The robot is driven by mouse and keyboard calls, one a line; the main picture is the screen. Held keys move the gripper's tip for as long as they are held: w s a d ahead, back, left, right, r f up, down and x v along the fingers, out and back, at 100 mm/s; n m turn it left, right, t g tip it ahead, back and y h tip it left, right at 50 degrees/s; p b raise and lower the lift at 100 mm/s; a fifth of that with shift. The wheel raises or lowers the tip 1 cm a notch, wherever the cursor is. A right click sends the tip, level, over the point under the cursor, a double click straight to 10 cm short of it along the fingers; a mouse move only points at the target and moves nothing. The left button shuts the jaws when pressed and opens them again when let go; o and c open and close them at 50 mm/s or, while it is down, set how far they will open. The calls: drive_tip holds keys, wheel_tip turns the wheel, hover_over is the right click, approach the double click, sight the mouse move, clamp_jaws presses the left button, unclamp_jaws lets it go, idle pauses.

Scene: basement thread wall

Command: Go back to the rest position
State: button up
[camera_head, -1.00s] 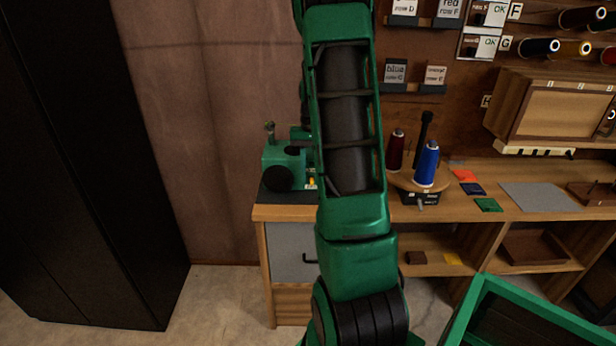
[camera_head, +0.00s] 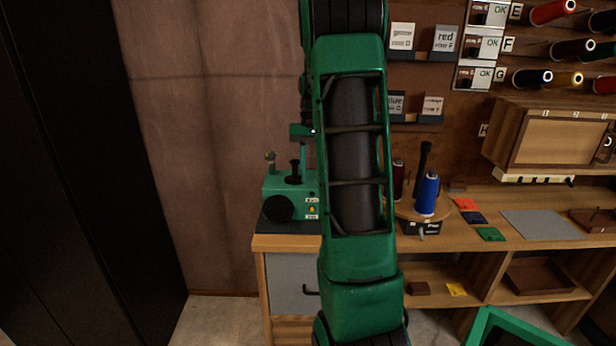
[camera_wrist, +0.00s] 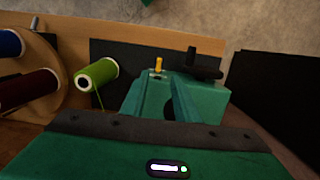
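My gripper's green housing (camera_wrist: 165,150) fills the bottom of the wrist view, with a dark strip and a small status light. In the head view my raised arm hides most of the gripper; a small green part shows left of the arm, above the green machine (camera_head: 288,195). The machine, with a black wheel and knob, also shows in the wrist view (camera_wrist: 150,97), beyond the housing. A lime green spool (camera_wrist: 97,75) with a loose thread is left of it.
A round wooden stand (camera_wrist: 55,75) holds a blue spool (camera_head: 427,194) and a dark red spool (camera_head: 398,180). Coloured swatches and a grey mat (camera_head: 541,225) lie on the bench. A wooden box (camera_head: 546,135) and thread racks are on the wall; a black cabinet (camera_head: 75,180) stands left.

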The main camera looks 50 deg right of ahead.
idle(0.3)
drive_tip(key=s+a+r+n, duration=0.1)
drive_tip(key=s+a+r, duration=0.1)
drive_tip(key=s+a, duration=0.4)
drive_tip(key=s+a+r+n, duration=0.1)
drive_tip(key=s+a, duration=0.3)
drive_tip(key=a, duration=0.4)
drive_tip(key=s+a+f+n, duration=0.1)
drive_tip(key=s+a+f, duration=0.3)
drive_tip(key=s+a, duration=0.5)
drive_tip(key=s, duration=0.3)
drive_tip(key=shift+s+a+t+h, duration=0.35)
drive_tip(key=shift+s+t+h, duration=0.05)
drive_tip(key=shift+w, duration=0.15)
